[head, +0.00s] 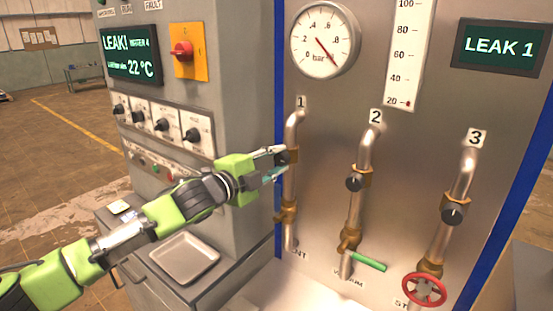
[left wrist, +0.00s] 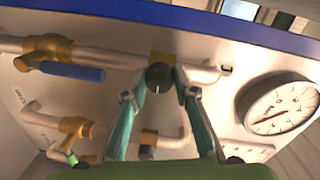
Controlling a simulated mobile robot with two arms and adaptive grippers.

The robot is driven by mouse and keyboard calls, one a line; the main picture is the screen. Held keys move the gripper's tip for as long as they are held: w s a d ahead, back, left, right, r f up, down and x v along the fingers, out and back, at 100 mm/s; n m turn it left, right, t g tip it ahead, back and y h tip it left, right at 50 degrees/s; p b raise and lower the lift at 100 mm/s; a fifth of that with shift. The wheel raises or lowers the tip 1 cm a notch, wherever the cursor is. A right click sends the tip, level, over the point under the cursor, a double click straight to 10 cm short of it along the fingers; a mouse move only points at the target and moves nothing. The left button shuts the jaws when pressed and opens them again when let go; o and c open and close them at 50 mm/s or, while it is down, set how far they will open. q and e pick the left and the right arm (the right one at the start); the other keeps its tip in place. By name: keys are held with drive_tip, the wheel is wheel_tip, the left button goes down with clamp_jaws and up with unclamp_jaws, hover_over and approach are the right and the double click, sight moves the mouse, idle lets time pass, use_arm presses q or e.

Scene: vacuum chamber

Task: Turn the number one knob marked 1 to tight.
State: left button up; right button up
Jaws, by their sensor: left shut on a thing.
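The number one knob sits on the brass fitting of the pipe under label 1 (head: 301,102). In the head view my left gripper (head: 276,166) reaches it from the left and hides it. In the left wrist view the knob (left wrist: 158,77) is dark and round with a pale pointer line, between the two fingers of my left gripper (left wrist: 159,94). The gripper is shut on the knob. My right gripper is in neither view.
Knob 2 (head: 354,183) and knob 3 (head: 453,213) are on the pipes to the right. A green lever (head: 369,261) and a red handwheel (head: 424,289) stick out below. The gauge (head: 325,41) is above. The right screen (head: 499,47) reads LEAK 1.

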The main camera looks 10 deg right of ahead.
use_arm(q)
drive_tip(key=shift+f, duration=0.1)
idle(0.4)
drive_tip(key=o, duration=1.1)
drive_tip(key=v, duration=1.2)
drive_tip(key=shift+w, duration=0.1)
